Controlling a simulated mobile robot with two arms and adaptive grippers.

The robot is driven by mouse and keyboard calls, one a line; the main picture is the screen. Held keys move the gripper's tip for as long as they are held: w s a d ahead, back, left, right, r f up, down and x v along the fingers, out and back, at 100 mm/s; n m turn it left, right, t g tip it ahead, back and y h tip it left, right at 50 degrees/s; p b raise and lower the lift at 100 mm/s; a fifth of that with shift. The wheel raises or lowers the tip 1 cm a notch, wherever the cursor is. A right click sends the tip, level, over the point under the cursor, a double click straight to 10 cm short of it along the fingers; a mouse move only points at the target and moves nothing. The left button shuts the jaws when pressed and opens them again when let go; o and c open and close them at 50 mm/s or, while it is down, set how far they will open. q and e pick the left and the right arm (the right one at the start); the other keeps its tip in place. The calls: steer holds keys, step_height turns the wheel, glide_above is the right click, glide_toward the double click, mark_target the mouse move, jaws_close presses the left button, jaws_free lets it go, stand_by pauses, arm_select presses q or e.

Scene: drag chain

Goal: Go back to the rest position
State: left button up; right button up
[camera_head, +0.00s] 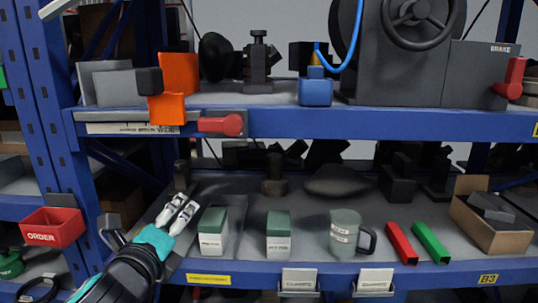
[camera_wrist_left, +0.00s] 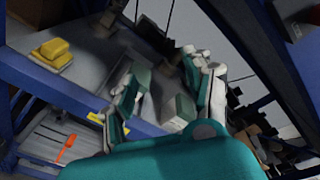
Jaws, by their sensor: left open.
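My left gripper (camera_head: 182,207), with pale fingers and a teal body, reaches in from the lower left over the left end of the middle shelf (camera_head: 300,199). It is just left of a green and white box (camera_head: 212,232), and nothing shows held in it. In the left wrist view the two fingers of my left gripper (camera_wrist_left: 165,80) are spread apart. A green and white box (camera_wrist_left: 178,107) shows between and beyond them. Contact with the boxes cannot be judged. My right gripper is not in view.
A second green and white box (camera_head: 278,235), a grey mug (camera_head: 344,235), a red bar (camera_head: 401,243), a green bar (camera_head: 431,243) and a cardboard box (camera_head: 490,220) stand along the shelf. A red order bin (camera_head: 52,227) is at left. The blue upper shelf edge (camera_head: 380,123) lies above.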

arm_select(q)
steer(key=s+f+n+g, duration=0.3)
steer(key=s+f+n, duration=0.15)
steer(key=f, duration=0.35)
steer(key=s+f+n+g, duration=0.25)
steer(key=f+n, duration=0.25)
steer(key=f, duration=0.4)
steer(key=s+f+n+g, duration=0.2)
steer(key=s+f+n, duration=0.2)
steer(key=f, duration=0.4)
steer(key=s+a+f+n+g+y, duration=0.1)
steer(key=s+a+f+n+g, duration=0.15)
steer(key=s+f+n, duration=0.4)
steer(key=s+a+f+n+g, duration=0.1)
steer(key=s+f+n+g, duration=0.3)
steer(key=s+f, duration=0.55)
step_height(320, 180, down, 26)
steer(key=s+b, duration=0.2)
steer(key=b, duration=0.1)
steer(key=s+a+f+g+b, duration=0.2)
steer(key=s+f, duration=1.5)
steer(key=f, duration=0.2)
steer(key=shift+a+f+m+b, duration=0.2)
steer(key=shift+a+m+b, duration=0.1)
steer(key=shift+m+b, duration=0.1)
